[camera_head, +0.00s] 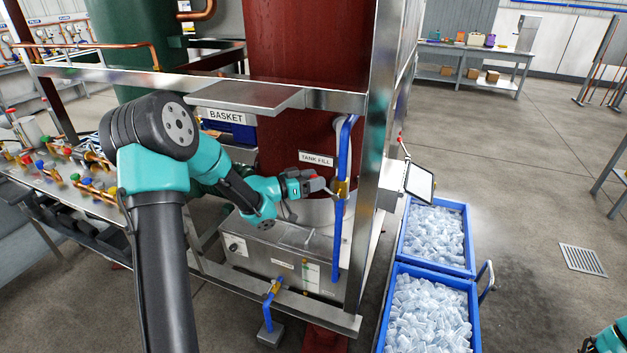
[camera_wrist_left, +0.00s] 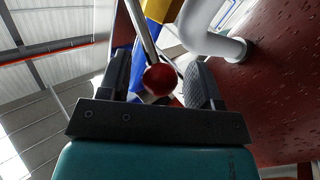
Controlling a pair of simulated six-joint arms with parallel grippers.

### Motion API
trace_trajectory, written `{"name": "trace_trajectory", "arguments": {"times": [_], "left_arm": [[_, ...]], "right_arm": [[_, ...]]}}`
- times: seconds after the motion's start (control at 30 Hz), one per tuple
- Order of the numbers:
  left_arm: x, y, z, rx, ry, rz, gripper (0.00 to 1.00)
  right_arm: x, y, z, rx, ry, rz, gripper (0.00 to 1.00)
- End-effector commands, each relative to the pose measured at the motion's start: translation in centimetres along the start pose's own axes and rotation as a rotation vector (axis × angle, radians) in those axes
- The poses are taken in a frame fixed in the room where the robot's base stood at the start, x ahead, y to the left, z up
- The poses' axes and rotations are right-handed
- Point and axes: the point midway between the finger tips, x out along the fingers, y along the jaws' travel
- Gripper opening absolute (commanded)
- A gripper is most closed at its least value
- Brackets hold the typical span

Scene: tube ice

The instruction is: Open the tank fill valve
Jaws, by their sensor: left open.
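The tank fill valve (camera_head: 341,190) is a brass body on a blue vertical pipe (camera_head: 338,235), beside the TANK FILL label (camera_head: 316,159). My left gripper (camera_head: 325,187) is at the valve's left side, in front of the dark red tank (camera_head: 300,90). In the left wrist view, a metal lever ends in a red ball knob (camera_wrist_left: 160,79), which appears between the two spread fingers of my left gripper (camera_wrist_left: 160,84). I cannot tell whether either finger touches it. The yellow valve body (camera_wrist_left: 158,10) shows behind the lever.
A metal frame post (camera_head: 372,150) stands just right of the valve, and a shelf plate (camera_head: 245,95) juts out above my left forearm. Blue bins of ice (camera_head: 433,238) stand at the right. A white curved pipe (camera_wrist_left: 212,35) passes close to the fingers. The right floor has free room.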

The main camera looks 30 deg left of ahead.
Motion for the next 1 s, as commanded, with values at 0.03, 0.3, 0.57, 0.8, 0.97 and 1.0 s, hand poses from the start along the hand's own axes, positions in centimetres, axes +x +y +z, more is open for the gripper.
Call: {"name": "trace_trajectory", "arguments": {"times": [0.03,0.3,0.57,0.8,0.97,1.0], "left_arm": [[0.07,0.0,-0.01,0.0,0.0,0.0,0.58],[0.03,-0.02,0.0,0.0,0.0,-0.001,0.52],[0.01,-0.03,0.01,0.0,0.0,-0.001,0.27],[-0.01,-0.08,0.01,0.0,0.0,-0.002,0.04],[-0.02,-0.11,0.01,0.001,-0.001,-0.003,0.0],[-0.03,-0.11,0.01,0.001,-0.001,-0.003,0.0]], "right_arm": [[0.0,0.0,0.0,0.0,0.0,0.0,0.43],[0.0,0.0,0.0,0.0,0.0,0.0,0.43],[0.0,0.0,0.0,0.0,0.0,0.0,0.43],[0.0,0.0,0.0,0.0,0.0,0.0,0.43],[0.0,0.0,0.0,0.0,0.0,0.0,0.43],[0.0,0.0,0.0,0.0,0.0,0.0,0.43]]}}
